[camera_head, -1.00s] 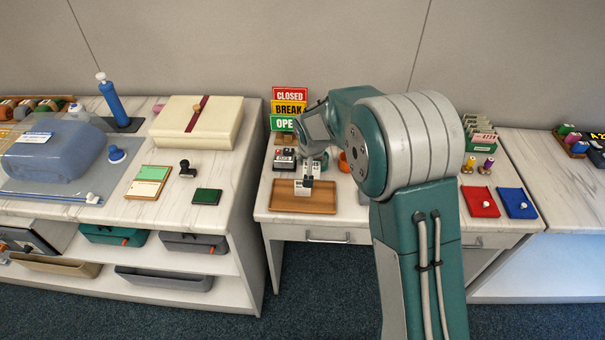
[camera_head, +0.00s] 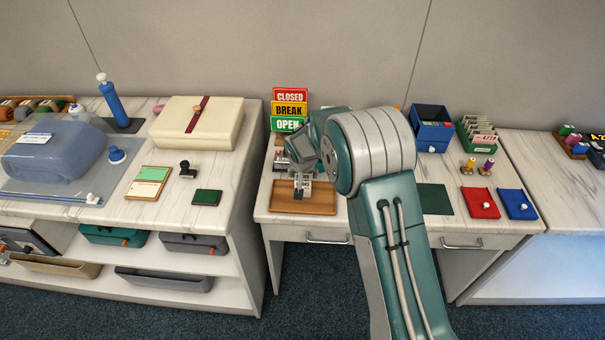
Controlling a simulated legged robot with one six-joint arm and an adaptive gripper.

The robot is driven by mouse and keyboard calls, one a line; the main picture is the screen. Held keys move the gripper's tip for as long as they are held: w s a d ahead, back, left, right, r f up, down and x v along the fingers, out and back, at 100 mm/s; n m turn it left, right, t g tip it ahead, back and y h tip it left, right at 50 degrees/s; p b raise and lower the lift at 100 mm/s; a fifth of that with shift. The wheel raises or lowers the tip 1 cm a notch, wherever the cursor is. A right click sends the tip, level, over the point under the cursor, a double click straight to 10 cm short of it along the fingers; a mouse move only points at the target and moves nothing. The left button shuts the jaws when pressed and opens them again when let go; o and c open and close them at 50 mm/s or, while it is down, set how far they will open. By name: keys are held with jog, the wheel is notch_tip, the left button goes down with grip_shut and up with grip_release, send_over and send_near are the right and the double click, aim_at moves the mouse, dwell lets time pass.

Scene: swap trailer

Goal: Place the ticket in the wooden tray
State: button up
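The wooden tray (camera_head: 320,203) lies at the front left of the middle desk. My gripper (camera_head: 301,192) points down low over the left part of the tray, its fingertips close to the tray floor. A small pale patch beside the fingers may be the ticket, but I cannot tell it from the gripper's own parts. The fingers are too small and too much overlapped to show whether they are open or shut. My arm hides part of the desk right of the tray.
A sign stand (camera_head: 289,110) and a partly hidden stamp device stand behind the tray. Right of my arm are a dark green mat (camera_head: 434,199), a blue box (camera_head: 432,128), a red tray (camera_head: 480,203) and a blue tray (camera_head: 517,204). A gap separates the left counter.

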jog(key=shift+d, duration=0.15)
jog(key=shift+r, duration=0.25)
jog(key=v, duration=1.1)
jog(key=shift+s+r, duration=0.2)
jog(key=shift+r, duration=0.1)
jog(key=s+d+r, duration=1.1)
jog(key=s+r, duration=0.2)
jog(key=r, duration=0.1)
jog(key=s+d, duration=0.3)
jog(key=s, duration=0.7)
jog(key=s+d+r+t, duration=0.1)
jog(key=s+d, duration=0.2)
jog(key=s, duration=0.7)
jog(key=shift+d+r, duration=0.2)
jog(key=shift+r, duration=0.15)
